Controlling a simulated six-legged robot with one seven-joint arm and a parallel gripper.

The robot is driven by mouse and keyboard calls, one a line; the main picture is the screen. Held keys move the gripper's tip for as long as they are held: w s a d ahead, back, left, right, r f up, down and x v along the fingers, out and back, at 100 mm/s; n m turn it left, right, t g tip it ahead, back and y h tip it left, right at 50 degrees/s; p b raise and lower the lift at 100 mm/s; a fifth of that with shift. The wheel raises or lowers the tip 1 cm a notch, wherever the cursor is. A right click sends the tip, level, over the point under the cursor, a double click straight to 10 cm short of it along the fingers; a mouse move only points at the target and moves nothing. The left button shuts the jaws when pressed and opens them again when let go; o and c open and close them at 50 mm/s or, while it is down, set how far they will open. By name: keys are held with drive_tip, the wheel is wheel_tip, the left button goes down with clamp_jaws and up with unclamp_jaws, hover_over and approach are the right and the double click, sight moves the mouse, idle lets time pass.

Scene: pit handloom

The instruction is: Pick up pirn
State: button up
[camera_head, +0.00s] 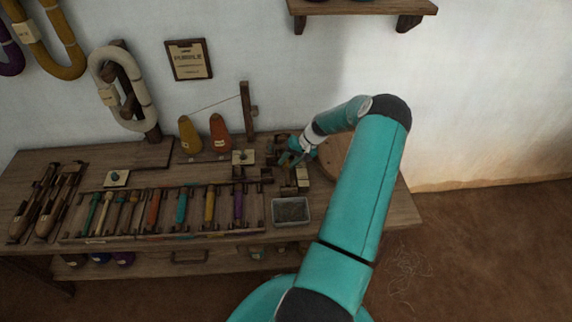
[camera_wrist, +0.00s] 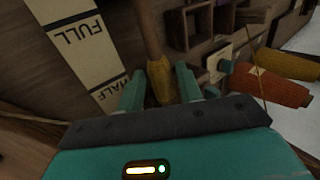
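A pirn with a bare wooden shaft and a yellow-brown wound end (camera_wrist: 160,80) shows in the wrist view, between the two teal fingers of my gripper (camera_wrist: 158,80). The fingers are apart, one on each side of it; I cannot tell whether either touches it. In the head view my gripper (camera_head: 291,157) is low over the right part of the bench, and the pirn there is too small and hidden to make out. Several other pirns, including a purple one (camera_head: 239,205) and a blue one (camera_head: 182,208), lie in a rack on the bench.
A grey tray (camera_head: 291,222) stands at the bench's front edge. A FULL/HALF gauge board (camera_wrist: 85,45) is left of the fingers in the wrist view. Orange (camera_head: 219,134) and yellow (camera_head: 189,135) cones stand at the back. Small wooden boxes (camera_wrist: 190,25) are close by.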

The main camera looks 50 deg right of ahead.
drive_tip(key=shift+c, duration=0.3)
drive_tip(key=c, duration=0.7)
drive_tip(key=shift+r, duration=0.15)
